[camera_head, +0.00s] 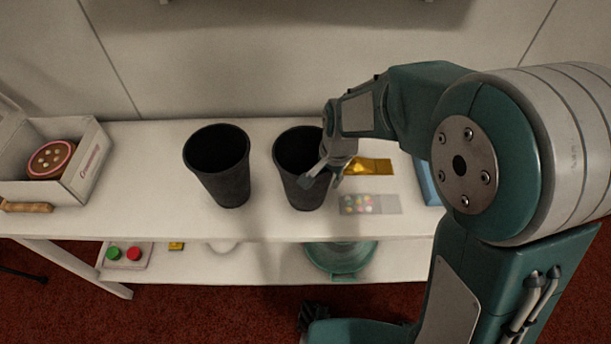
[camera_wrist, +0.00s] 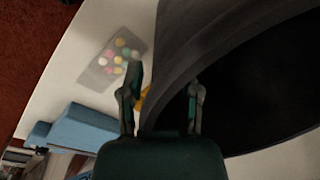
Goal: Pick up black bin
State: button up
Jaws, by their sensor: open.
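Two black bins stand upright on a white table in the head view, a left bin (camera_head: 222,180) and a right bin (camera_head: 290,165). My gripper (camera_head: 324,178) is at the right side of the right bin, pointing down, with its fingers apart. In the wrist view, the wall of this bin (camera_wrist: 185,50) fills the upper right, with its dark opening beyond. The rim and wall run between my open fingers (camera_wrist: 163,98), one on the outer side and one on the opening side. I cannot tell whether either finger touches the wall.
A gold packet (camera_head: 370,167) and a clear packet of coloured pieces (camera_head: 368,204) lie right of the right bin. A blue box (camera_wrist: 88,127) is nearby. A white cake box (camera_head: 85,170) stands at the left. A teal turntable (camera_head: 340,262) sits on the lower shelf.

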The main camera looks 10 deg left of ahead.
jog(key=shift+d, duration=0.1)
grip_shut()
jog(key=shift+r, duration=0.65)
jog(key=s+d+r, duration=0.7)
jog(key=s+r, duration=0.4)
jog(key=s, duration=0.1)
jog(key=shift+r, duration=0.35)
